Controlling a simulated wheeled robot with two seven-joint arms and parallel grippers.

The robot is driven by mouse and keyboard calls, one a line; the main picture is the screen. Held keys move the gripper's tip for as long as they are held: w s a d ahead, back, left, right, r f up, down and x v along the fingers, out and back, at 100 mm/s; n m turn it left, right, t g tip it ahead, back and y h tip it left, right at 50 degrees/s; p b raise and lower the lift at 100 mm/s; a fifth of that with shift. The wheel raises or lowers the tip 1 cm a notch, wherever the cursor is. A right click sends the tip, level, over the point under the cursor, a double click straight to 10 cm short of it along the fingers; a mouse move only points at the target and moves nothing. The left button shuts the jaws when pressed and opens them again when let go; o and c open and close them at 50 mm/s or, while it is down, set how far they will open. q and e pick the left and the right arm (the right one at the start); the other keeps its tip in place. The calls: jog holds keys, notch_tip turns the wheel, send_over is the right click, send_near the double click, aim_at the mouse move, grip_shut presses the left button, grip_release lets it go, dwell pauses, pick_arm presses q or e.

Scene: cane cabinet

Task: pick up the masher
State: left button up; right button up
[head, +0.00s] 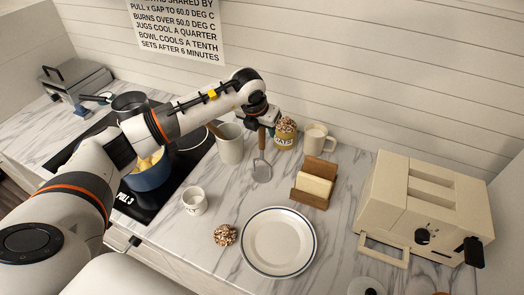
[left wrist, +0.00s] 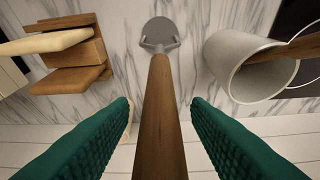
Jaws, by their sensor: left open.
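The masher (head: 262,172) has a wooden handle and a flat grey metal head. In the head view its head is low over the counter and its handle points up toward my left gripper (head: 262,125). In the left wrist view the masher's handle (left wrist: 160,120) runs between the two green fingers of my left gripper (left wrist: 160,108), with a gap on each side. The gripper is open around the handle. The metal head (left wrist: 160,33) lies beyond the fingertips. My right gripper is in neither view.
A white crock (head: 230,148) with a wooden-handled utensil stands left of the masher. An oats jar (head: 285,134), a mug (head: 318,140) and a wooden holder (head: 310,198) stand to its right. A plate (head: 278,271), small cup (head: 194,202) and toaster (head: 415,205) sit nearer.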

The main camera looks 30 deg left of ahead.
pick_arm(q)
jog(key=shift+w+f, duration=0.15)
jog(key=shift+f, duration=0.15)
jog(key=shift+r, duration=0.1)
grip_shut()
